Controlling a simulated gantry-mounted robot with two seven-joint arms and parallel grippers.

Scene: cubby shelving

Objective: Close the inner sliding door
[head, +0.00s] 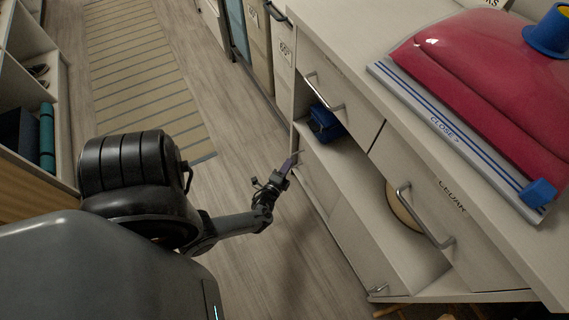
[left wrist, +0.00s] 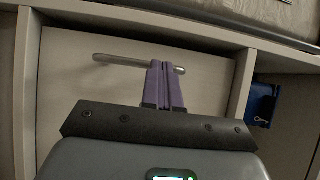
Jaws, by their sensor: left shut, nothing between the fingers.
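My left gripper (head: 287,169) is shut, its purple fingers together with nothing between them. In the left wrist view the fingers (left wrist: 165,85) point at a pale panel (left wrist: 90,90) set between frame uprights. They overlap the right part of its bar handle (left wrist: 125,62); whether they touch it is unclear. In the head view the gripper is at the far left end of the cabinet's lower front (head: 350,225), by a small handle (head: 297,160). A second small handle (head: 377,289) sits at the near end. I cannot tell which panel is the inner sliding door. My right gripper is not in view.
Upper fronts with bar handles (head: 325,93) (head: 425,218) hang under the countertop. A blue object (head: 325,123) and a round wooden object (head: 403,207) sit in the open cubby. A red bag (head: 480,90) lies on top.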

